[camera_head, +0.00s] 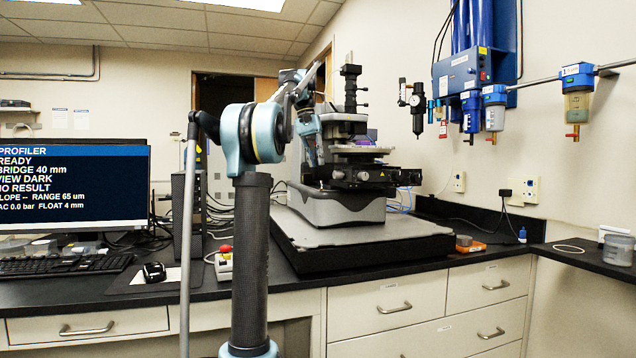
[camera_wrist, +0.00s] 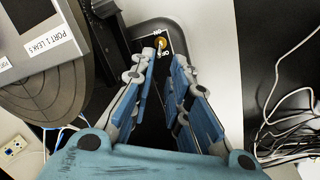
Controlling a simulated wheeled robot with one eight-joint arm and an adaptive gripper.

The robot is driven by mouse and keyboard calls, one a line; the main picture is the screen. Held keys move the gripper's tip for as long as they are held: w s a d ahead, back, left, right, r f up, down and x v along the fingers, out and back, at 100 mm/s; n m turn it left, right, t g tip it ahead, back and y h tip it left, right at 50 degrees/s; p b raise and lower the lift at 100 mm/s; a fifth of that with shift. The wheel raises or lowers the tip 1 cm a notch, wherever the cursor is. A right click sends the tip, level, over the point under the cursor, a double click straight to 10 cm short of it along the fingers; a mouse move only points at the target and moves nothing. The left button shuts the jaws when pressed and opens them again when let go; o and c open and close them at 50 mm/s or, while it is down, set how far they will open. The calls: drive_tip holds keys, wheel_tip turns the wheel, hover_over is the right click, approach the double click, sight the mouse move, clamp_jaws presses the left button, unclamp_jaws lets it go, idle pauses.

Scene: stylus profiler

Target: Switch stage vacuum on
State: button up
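The stage vacuum switch looks to be the small brass toggle (camera_wrist: 163,42) in the wrist view, on a dark panel with small ON and OFF lettering on either side. I cannot tell which way its lever is thrown. My gripper (camera_wrist: 168,62) is open, its two blue-grey fingers pointing at the toggle with an empty gap between them. The tips are close to the toggle; contact cannot be told. In the head view my gripper (camera_head: 314,160) is at the left side of the profiler (camera_head: 345,205), where the switch is hidden. The monitor (camera_head: 72,185) reads 0.0 bar for vacuum.
A round grey ribbed plate (camera_wrist: 45,85) and a labelled block (camera_wrist: 35,42) lie left of my fingers. The profiler stands on a grey slab (camera_head: 345,236). A red-topped button box (camera_head: 224,264) is on the bench.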

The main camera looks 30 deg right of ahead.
drive_tip(key=x, duration=0.7)
drive_tip(key=shift+f, duration=0.25)
clamp_jaws()
